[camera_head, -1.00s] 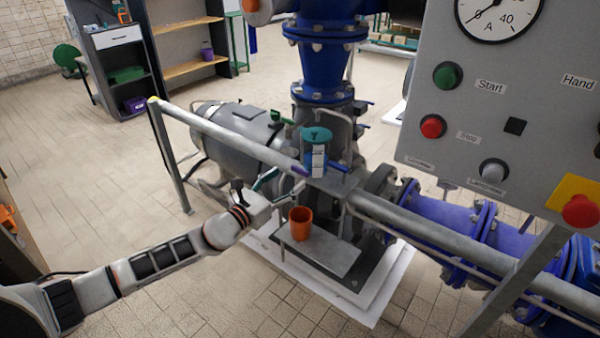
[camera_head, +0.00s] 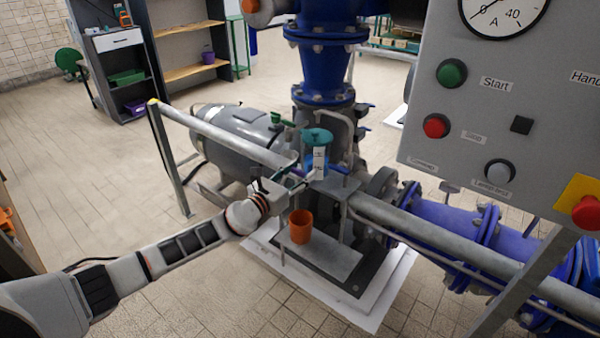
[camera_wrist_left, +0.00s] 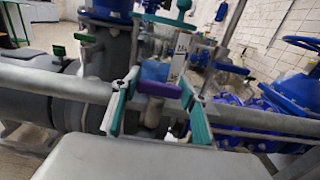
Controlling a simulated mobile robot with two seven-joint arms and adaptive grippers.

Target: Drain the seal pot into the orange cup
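The seal pot (camera_head: 318,158) is a small clear-blue cylinder with a teal lid, upright by the pump. It also shows in the left wrist view (camera_wrist_left: 155,70), partly cut off. The orange cup (camera_head: 301,226) stands on a grey plate (camera_head: 330,255) below and slightly left of the pot. My left gripper (camera_head: 303,179) is just below the pot and above the cup. In the left wrist view its two green fingers (camera_wrist_left: 158,108) are apart, with a purple lever handle (camera_wrist_left: 159,89) across the gap near the tips. Contact with the handle cannot be told. My right gripper is out of view.
A grey rail (camera_head: 225,135) crosses in front of the grey motor (camera_head: 235,150). A control panel (camera_head: 480,140) fills the upper right. Blue pipes (camera_head: 440,220) run right of the pump. The tiled floor at left is clear.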

